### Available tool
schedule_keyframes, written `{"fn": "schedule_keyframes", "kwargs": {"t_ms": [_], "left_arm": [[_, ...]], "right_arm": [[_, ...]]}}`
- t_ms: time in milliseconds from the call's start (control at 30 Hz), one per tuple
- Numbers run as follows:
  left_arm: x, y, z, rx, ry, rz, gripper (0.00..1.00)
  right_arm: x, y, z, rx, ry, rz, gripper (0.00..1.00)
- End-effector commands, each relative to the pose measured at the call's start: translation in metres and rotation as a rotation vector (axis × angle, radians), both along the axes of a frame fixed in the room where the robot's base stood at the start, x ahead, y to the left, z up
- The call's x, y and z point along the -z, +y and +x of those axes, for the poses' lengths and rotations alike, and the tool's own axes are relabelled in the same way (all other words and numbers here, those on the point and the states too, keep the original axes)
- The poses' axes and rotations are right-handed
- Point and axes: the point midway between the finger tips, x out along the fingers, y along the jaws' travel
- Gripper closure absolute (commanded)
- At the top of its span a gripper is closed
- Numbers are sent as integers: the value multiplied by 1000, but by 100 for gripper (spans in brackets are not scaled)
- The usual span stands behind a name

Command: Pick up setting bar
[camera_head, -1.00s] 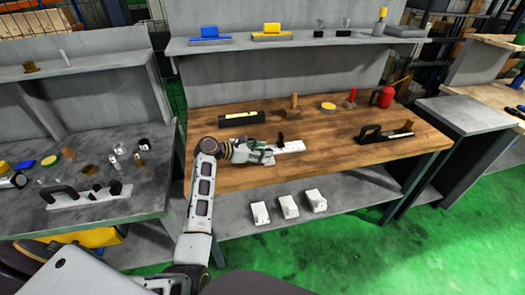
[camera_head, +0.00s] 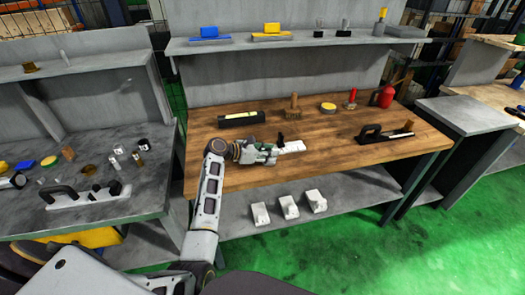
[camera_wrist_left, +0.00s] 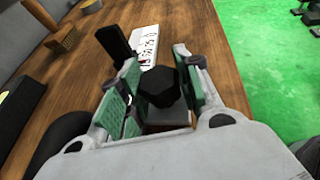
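A white bar with black grips, apparently the setting bar (camera_head: 292,147), lies on the wooden bench. In the left wrist view its white plate (camera_wrist_left: 148,45) with dark markings shows beyond the fingers, with an upright black handle (camera_wrist_left: 113,41) at its left side. My left gripper (camera_head: 270,152) is low over the bar's near end. In the left wrist view the green-padded fingers of this gripper (camera_wrist_left: 160,88) are apart, one on each side of a black knob (camera_wrist_left: 160,87). Contact with the knob is not clear. My right gripper is not in view.
A black-handled tool (camera_head: 385,133) lies at right. White blocks (camera_head: 289,207) sit on the lower shelf. The bench's front edge is close.

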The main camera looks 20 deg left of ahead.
Motion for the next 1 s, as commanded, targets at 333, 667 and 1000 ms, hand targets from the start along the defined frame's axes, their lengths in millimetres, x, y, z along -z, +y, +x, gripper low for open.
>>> {"fn": "schedule_keyframes", "kwargs": {"t_ms": [333, 667, 1000], "left_arm": [[-2, 0, 1, -1, -5, 0, 100], [-7, 0, 1, 0, -6, 0, 100], [-41, 0, 1, 0, -10, 1, 100]], "right_arm": [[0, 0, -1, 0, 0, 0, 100], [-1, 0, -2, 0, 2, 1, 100], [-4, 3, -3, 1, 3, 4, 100]]}}
